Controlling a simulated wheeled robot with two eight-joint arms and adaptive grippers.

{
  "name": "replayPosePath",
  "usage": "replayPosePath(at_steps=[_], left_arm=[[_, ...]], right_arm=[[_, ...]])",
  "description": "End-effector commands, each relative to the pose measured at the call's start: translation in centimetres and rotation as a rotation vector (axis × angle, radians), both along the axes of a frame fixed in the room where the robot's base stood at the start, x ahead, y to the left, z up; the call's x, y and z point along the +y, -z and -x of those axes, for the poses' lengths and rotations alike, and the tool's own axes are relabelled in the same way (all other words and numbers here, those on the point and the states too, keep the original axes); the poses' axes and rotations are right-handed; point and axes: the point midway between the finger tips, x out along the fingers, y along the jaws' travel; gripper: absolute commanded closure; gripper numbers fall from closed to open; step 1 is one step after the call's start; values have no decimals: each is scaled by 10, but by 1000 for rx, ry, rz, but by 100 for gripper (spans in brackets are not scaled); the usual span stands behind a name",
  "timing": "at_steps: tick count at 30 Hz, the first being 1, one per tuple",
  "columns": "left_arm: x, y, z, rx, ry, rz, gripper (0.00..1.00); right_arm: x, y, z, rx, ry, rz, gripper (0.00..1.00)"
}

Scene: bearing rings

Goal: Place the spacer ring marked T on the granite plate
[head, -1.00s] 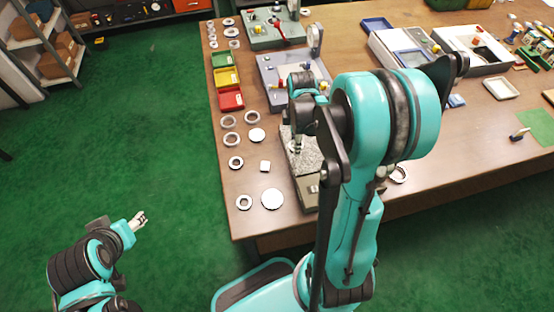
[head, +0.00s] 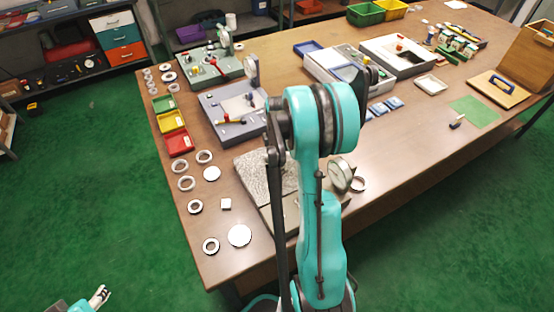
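The speckled grey granite plate (head: 256,170) lies near the table's front edge, partly hidden behind my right arm. Several metal rings lie left of it, including an upper ring (head: 204,156), a middle ring (head: 187,183), a lower ring (head: 195,207) and a front ring (head: 203,246). No T mark is readable, so I cannot tell which is the spacer ring. My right gripper is not visible; my arm covers that area. My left gripper (head: 100,297) is off the table at the lower left, with nothing seen in it; its finger opening is too small to judge.
A dial gauge (head: 341,174) stands at the plate's right, with another ring (head: 358,184) beside it. Green, yellow and red bins (head: 179,143) stand behind. Grey fixtures (head: 232,112) stand farther back.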

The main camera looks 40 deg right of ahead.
Motion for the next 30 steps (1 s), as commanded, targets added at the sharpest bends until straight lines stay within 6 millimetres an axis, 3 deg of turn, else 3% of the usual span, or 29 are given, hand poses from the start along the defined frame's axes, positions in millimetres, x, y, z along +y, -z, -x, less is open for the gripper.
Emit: replayPosePath(at_steps=[23,24,26,30], left_arm=[[0,4,0,0,0,0,49],[0,4,0,0,0,0,49],[0,3,0,0,0,0,49],[0,3,0,0,0,0,49]], right_arm=[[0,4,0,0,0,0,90],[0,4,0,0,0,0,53],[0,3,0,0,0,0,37],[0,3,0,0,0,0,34]])
